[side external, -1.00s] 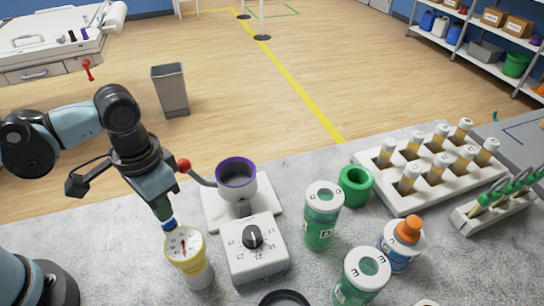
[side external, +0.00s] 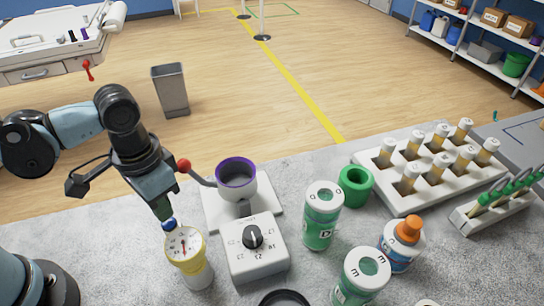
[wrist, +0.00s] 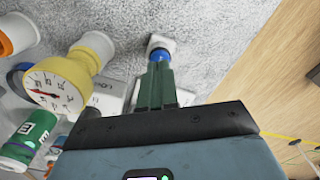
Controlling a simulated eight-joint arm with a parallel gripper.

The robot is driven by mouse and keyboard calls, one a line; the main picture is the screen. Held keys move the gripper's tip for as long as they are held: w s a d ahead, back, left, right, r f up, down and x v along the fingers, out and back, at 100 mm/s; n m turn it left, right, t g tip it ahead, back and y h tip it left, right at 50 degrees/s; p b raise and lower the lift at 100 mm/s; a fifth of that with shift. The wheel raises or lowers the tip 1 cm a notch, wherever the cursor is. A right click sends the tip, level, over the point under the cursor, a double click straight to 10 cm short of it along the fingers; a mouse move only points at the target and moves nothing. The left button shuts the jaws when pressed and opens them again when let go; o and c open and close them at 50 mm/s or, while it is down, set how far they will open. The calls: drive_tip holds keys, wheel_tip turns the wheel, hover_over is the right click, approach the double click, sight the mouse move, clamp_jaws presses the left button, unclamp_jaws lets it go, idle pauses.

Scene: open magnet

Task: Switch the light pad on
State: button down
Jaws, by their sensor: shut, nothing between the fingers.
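A small white square pad with a blue, rounded top (wrist: 159,53) lies on the grey counter in the wrist view; it looks like the light pad. My gripper (wrist: 157,68) is shut and empty, its green fingers pointing at the blue top. The tips overlap it, so I cannot tell whether they touch or press it. In the side view my gripper (side external: 165,214) reaches down beside the yellow-rimmed gauge (side external: 186,246), and the blue top (side external: 169,225) shows at its tips. The white base is hidden there behind the gauge. I see no clear glow.
The gauge stands close to the tips. A white dial timer (side external: 254,250) and a purple-rimmed cup (side external: 236,176) on a white stand are to the right. Green-labelled jars (side external: 321,222) and a vial rack (side external: 395,199) stand further right. Counter left of the gripper is clear.

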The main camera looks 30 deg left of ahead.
sight(168, 221)
drive_tip(key=shift+f, duration=0.95)
idle(0.8)
drive_tip(key=shift+r, duration=3.5)
drive_tip(key=w+a+r+n+t, duration=0.1)
drive_tip(key=w+a+t, duration=0.1)
drive_tip(key=a, duration=0.4)
drive_tip(key=w+a+r+n+t, duration=0.1)
drive_tip(key=w+a+n+t, duration=0.1)
drive_tip(key=a+t, duration=0.3)
drive_tip(key=shift+w+a+r, duration=0.2)
drive_tip(key=shift+w+a, duration=0.15)
drive_tip(key=shift+w, duration=0.3)
